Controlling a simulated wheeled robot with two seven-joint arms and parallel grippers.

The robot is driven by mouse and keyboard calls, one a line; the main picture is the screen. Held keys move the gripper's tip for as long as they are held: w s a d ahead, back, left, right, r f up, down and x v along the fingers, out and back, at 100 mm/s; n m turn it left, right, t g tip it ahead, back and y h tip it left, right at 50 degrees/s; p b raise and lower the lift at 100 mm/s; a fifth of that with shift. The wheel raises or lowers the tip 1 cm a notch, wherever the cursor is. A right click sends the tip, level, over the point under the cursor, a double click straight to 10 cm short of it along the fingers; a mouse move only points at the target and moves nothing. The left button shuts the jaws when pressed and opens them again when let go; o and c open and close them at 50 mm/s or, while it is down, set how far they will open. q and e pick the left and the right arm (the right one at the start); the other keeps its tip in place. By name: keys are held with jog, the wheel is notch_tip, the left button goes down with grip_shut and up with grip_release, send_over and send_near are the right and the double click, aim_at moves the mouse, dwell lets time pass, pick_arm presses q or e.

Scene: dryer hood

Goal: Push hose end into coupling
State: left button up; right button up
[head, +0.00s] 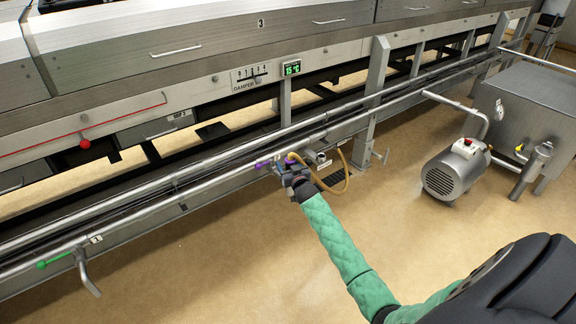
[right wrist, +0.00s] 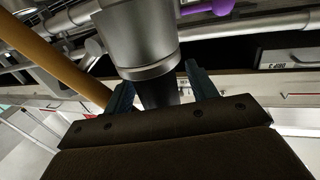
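My right gripper (head: 288,172) is at the pipes along the dryer's near side, its green-sleeved arm reaching up from the lower right. In the right wrist view, the two fingers (right wrist: 160,88) stand either side of a grey metal cylinder (right wrist: 140,40) with a dark lower end. Slim gaps show beside the dark end; I cannot tell whether the fingers grip the cylinder. A tan hose (head: 347,180) loops to the right of the gripper, and it passes left of the cylinder in the wrist view (right wrist: 60,60). I cannot tell coupling from hose end. My left gripper is not in view.
Purple parts (head: 262,165) sit beside the gripper, and a purple handle (right wrist: 208,6) shows in the wrist view. Long steel pipes (head: 150,186) run along the dryer. A motor (head: 455,172) and a steel tank (head: 530,105) stand right. The near floor is open.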

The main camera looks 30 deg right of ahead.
jog(key=s+a, duration=0.1)
jog(key=s, duration=0.6)
jog(key=shift+s+a, duration=0.2)
jog(key=shift+s, duration=0.15)
dwell(0.5)
